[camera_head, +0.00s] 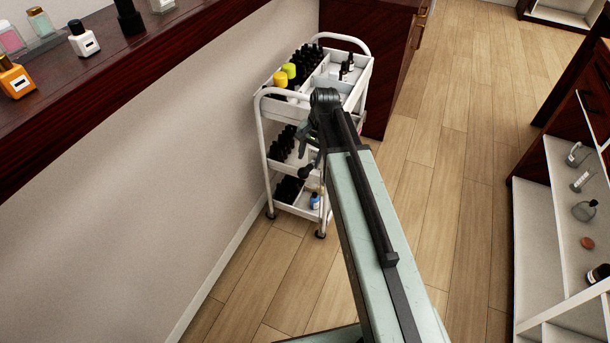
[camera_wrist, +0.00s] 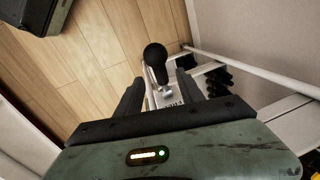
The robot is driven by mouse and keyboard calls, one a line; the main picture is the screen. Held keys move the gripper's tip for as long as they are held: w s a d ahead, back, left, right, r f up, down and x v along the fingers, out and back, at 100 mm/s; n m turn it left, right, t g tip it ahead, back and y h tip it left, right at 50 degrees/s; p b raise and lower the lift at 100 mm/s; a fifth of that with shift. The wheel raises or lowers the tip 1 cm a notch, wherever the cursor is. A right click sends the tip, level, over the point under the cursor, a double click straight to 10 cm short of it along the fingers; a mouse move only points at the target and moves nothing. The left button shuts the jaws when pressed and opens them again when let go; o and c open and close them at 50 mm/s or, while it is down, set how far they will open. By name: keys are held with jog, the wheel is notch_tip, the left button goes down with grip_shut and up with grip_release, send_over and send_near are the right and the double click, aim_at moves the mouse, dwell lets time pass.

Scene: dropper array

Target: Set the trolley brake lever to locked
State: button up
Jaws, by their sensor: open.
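The white trolley (camera_head: 263,137) stands against the wall, and its white frame also shows in the wrist view (camera_wrist: 268,116). In the head view a dark knob (camera_head: 305,172) shows at the trolley's side. My gripper (camera_wrist: 160,78) is open, with one finger on each side of the lever's stem; contact is not clear. In the head view my gripper (camera_head: 311,155) is partly hidden by my arm.
The trolley's shelves hold several black bottles (camera_head: 285,190) and two yellow-topped items (camera_head: 288,71). A dark wood counter (camera_head: 130,62) runs along the left wall. A white shelf unit (camera_head: 545,225) stands at the right. The wooden floor (camera_head: 440,180) between is clear.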

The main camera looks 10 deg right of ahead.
aim_at(307, 167)
jog(key=f+b, duration=0.5)
jog(key=w+a+f+b, duration=0.1)
jog(key=f+b, duration=0.1)
jog(key=shift+f, duration=0.35)
jog(key=shift+r, duration=0.1)
jog(key=shift+s, duration=0.1)
grip_shut()
jog(key=shift+r, duration=0.1)
dwell(0.6)
